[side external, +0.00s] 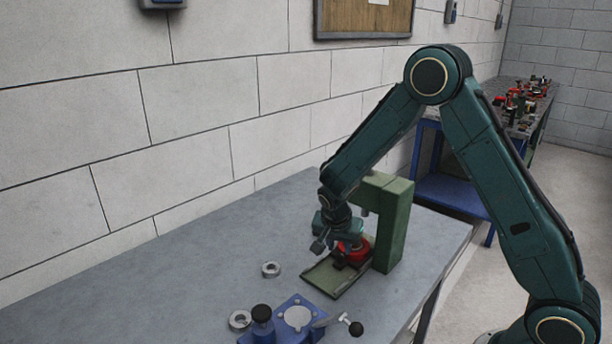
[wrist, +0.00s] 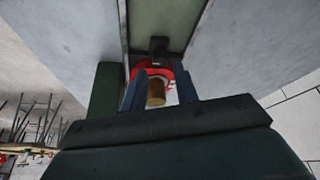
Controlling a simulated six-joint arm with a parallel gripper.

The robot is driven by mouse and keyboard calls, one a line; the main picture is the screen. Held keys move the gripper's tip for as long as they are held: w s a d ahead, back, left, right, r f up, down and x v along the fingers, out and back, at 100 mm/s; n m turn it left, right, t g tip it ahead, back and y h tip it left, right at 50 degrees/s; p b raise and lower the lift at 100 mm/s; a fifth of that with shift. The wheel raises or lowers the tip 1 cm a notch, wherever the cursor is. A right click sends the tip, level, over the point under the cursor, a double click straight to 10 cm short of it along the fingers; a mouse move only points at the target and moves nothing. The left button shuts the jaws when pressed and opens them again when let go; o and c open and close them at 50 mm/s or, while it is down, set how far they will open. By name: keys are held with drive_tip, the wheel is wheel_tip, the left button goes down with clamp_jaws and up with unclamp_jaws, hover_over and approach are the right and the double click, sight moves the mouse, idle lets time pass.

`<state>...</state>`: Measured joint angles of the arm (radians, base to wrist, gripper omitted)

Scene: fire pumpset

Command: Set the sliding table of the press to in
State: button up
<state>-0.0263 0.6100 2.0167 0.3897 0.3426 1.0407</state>
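The green press (side external: 395,225) stands upright on the bench. Its flat green base or rail (side external: 335,278) extends to the front left, and it shows as a green strip in the wrist view (wrist: 165,20). A red round part (side external: 359,252) sits low by the press opening; it also shows in the wrist view (wrist: 138,68). A small black piece (wrist: 158,46) is beside it. I cannot clearly tell the sliding table from the base. My gripper (side external: 322,242) is low over the base, near the red part. In the wrist view its fingers (wrist: 159,92) are apart, with a brass-coloured cylinder (wrist: 156,93) seen between them.
A blue fixture (side external: 293,318) with a black-knobbed lever stands at the bench front. A metal ring (side external: 271,269) and another ring (side external: 240,320) lie on the bench (side external: 190,285). The bench's left part is clear. The block wall is behind.

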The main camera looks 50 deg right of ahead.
sight(341, 255)
drive_tip(key=shift+x, duration=1.85)
clamp_jaws()
